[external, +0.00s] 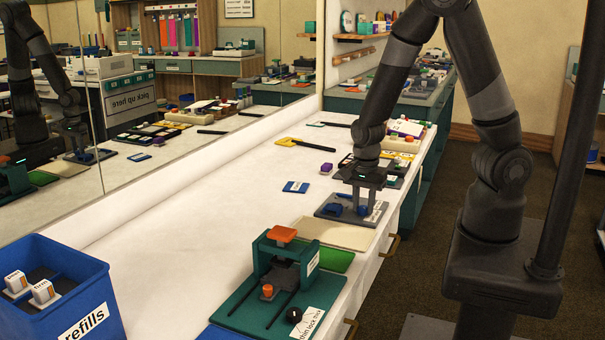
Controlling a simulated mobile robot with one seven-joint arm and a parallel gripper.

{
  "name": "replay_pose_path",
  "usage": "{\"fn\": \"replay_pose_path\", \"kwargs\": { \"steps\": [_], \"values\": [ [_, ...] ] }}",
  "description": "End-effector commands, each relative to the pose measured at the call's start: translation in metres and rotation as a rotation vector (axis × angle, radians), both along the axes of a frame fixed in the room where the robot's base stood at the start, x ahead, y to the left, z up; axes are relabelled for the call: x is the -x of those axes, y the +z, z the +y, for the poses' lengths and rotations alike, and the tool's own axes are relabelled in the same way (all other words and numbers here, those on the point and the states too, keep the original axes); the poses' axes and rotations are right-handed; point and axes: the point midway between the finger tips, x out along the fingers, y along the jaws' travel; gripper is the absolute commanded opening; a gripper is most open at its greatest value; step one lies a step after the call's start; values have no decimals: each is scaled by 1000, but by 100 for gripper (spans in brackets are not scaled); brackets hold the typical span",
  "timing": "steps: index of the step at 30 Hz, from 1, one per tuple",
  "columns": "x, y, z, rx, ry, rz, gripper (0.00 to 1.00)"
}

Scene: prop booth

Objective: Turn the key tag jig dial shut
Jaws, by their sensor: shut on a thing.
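My gripper (363,205) points down over a small dark grey jig plate (330,217) on the white counter, right of the middle of the external view. Its fingers are shut on a blue dial (363,211) on that plate. The fingers hide part of the dial, so I cannot read its angle. Another blue part (333,209) sits on the plate just left of the fingers. A white label with dark print (376,211) lies at the plate's right side, too small to read.
A green press with an orange handle (282,235) stands in front of the plate, beyond a beige mat (333,234). A blue refills bin (60,290) is at front left. A blue card (296,187) lies left. The counter's left middle is clear; a mirror borders it.

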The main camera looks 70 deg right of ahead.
Motion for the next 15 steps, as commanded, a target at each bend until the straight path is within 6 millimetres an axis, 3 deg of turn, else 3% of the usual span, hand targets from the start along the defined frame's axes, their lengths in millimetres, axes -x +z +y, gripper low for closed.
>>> {"fn": "replay_pose_path", "kwargs": {
  "steps": [15],
  "values": [
    [0, 0, 0, 0, 132, -1, 6]
  ]
}}
